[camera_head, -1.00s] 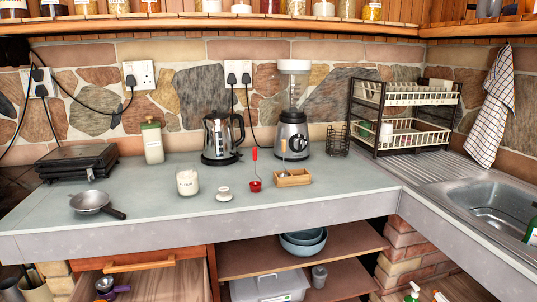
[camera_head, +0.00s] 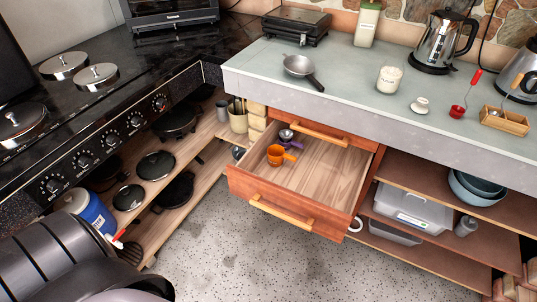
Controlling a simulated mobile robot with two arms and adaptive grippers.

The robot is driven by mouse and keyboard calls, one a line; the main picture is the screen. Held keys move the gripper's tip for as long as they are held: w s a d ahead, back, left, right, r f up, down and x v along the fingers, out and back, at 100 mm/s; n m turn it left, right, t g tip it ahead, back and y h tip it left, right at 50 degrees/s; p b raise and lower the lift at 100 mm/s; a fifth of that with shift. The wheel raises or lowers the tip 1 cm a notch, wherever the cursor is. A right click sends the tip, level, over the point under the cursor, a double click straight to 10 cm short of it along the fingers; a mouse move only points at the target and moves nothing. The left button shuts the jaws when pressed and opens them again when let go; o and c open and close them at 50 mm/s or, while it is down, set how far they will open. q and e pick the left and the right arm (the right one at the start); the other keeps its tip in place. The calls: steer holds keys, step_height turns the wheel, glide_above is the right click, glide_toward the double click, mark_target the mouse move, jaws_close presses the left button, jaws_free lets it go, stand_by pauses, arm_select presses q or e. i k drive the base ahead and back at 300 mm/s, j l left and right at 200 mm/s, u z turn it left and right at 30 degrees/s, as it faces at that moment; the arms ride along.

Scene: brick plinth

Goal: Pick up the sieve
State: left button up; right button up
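A grey metal bowl with a dark handle, which looks like the sieve (camera_head: 297,66), sits on the pale counter (camera_head: 330,83) near its front left part. Its handle points toward the front right, close to the counter's front edge. It stands apart from the black press grill behind it. Neither of my grippers shows in the head view, so their state is hidden.
An open wooden drawer (camera_head: 251,183) juts out below the sieve, holding an orange cup (camera_head: 276,155). A black press grill (camera_head: 296,24), a white candle jar (camera_head: 389,79) and a kettle (camera_head: 445,42) stand on the counter. The stove (camera_head: 92,110) is at left. Speckled floor is clear.

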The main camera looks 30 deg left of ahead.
mark_target(297, 66)
steer(key=u, duration=0.85)
